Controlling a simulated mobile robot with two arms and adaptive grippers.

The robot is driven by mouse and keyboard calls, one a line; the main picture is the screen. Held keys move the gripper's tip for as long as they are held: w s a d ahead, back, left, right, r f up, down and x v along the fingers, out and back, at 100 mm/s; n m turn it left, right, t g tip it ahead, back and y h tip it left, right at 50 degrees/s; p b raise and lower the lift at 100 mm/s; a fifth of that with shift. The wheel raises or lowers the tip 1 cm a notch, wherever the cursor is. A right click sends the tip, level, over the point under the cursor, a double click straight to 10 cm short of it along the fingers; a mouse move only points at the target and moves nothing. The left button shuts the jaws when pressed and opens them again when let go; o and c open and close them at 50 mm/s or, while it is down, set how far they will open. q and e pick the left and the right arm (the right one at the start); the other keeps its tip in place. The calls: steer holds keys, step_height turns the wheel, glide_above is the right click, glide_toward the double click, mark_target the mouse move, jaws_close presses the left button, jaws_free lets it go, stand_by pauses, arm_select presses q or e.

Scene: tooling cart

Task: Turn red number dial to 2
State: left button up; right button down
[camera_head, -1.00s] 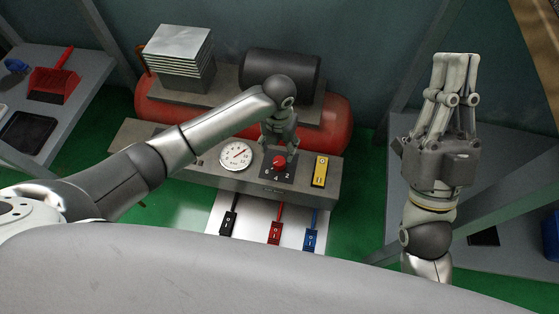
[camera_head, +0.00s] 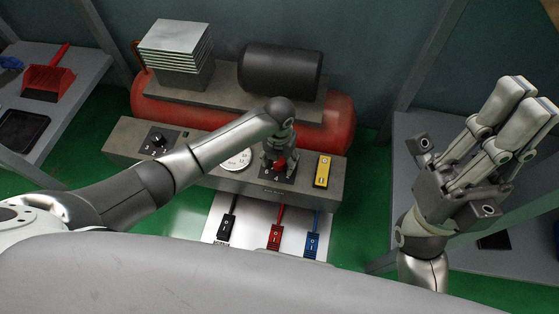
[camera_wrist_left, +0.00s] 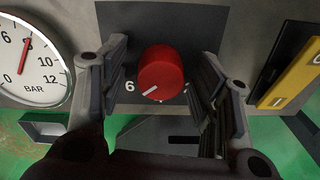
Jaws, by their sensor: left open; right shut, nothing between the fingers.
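The red dial (camera_wrist_left: 160,70) sits on a dark plate on the grey panel; its white pointer mark points down and slightly left in the left wrist view, with a 6 visible at its left. In the head view the red dial (camera_head: 280,164) is partly covered by my left gripper (camera_head: 279,165). In the wrist view my left gripper (camera_wrist_left: 160,85) is open, with one finger on each side of the dial and a gap showing on both sides. The 2 on the plate is not clearly visible. My right gripper (camera_head: 526,100) is shut and empty, raised at the right.
A pressure gauge (camera_wrist_left: 32,62) is left of the dial and a yellow switch (camera_head: 322,171) right of it. A black dial (camera_head: 158,140) is at the panel's left. Black, red and blue (camera_head: 312,246) switches sit below. A red tank (camera_head: 340,118) lies behind.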

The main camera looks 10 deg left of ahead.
arm_select(q)
steer(key=c, duration=1)
